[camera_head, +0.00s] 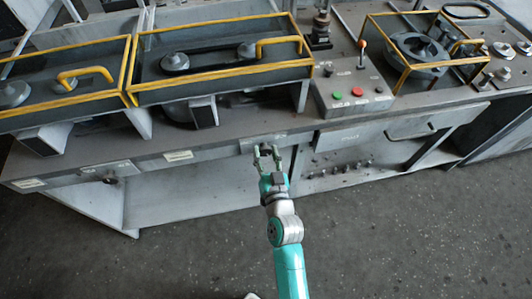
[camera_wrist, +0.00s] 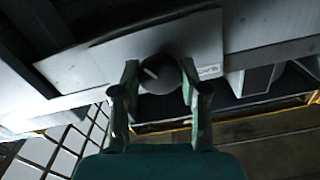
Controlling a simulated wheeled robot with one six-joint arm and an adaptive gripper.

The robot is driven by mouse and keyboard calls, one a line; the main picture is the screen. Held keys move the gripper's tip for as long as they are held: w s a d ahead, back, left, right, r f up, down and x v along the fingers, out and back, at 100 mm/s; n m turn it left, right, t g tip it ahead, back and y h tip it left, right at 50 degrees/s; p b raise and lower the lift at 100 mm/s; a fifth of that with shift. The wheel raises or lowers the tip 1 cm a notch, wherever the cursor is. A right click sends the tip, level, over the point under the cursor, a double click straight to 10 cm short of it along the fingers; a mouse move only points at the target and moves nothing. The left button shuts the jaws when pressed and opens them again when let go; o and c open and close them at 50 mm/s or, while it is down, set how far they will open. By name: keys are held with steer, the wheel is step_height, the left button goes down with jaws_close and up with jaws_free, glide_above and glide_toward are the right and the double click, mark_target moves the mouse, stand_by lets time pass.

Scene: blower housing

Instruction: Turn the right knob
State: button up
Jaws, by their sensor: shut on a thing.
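The right knob (camera_wrist: 160,76) is round and dark with a pale pointer line, seen in the wrist view on a light grey panel (camera_wrist: 100,68). The pale line is slanted, running from upper left to lower right. My gripper (camera_wrist: 159,76) has one finger on each side of the knob and is shut on it. In the head view my gripper (camera_head: 267,151) is at the front face of the bench, and the knob is mostly hidden by its fingers. Another dark knob, the left one (camera_head: 110,179), stands on the front panel further left, apart from my gripper.
A control box (camera_head: 352,92) with a green and a red button and an orange-tipped lever stands on the bench, right of my gripper. Yellow-railed guards (camera_head: 222,75) line the bench top. A drawer-like panel with a handle (camera_head: 410,134) is to the right. The floor (camera_head: 400,230) in front is clear.

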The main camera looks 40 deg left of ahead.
steer(key=m, duration=0.4)
steer(key=shift+m, duration=0.3)
stand_by(0.3)
steer(key=o, duration=1.1)
steer(key=shift+o, duration=0.2)
steer(key=shift+d, duration=0.1)
steer(key=v, duration=1.2)
